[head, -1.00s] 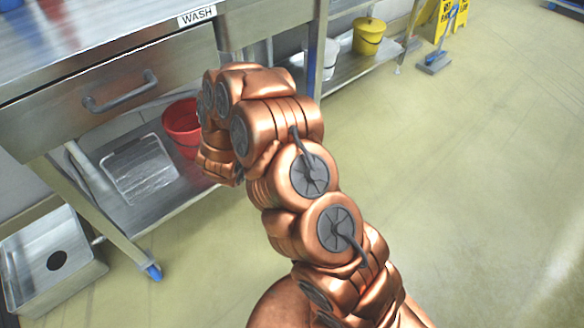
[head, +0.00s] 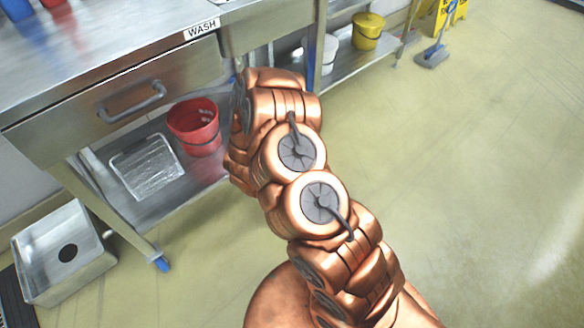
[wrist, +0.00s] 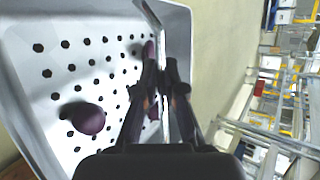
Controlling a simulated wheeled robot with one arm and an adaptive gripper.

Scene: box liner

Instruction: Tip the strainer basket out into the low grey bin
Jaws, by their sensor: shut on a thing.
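The strainer basket (wrist: 95,25) fills the left of the wrist view, white with rows of dark holes. It appears steeply tilted. A dark purple rounded piece (wrist: 84,117) lies inside it, and another purple piece (wrist: 149,50) shows partly behind a finger. My gripper (wrist: 161,78) is shut on the basket's side wall, one black finger on each side of it. In the head view my copper arm hides the gripper and the basket.
A steel bench (head: 75,120) marked WASH stands at left, with a red bucket (head: 194,122) and a clear tray (head: 147,168) on its lower shelf. A metal box with a round hole (head: 62,280) sits on the floor. A yellow bucket (head: 368,32) is at back. Floor at right is clear.

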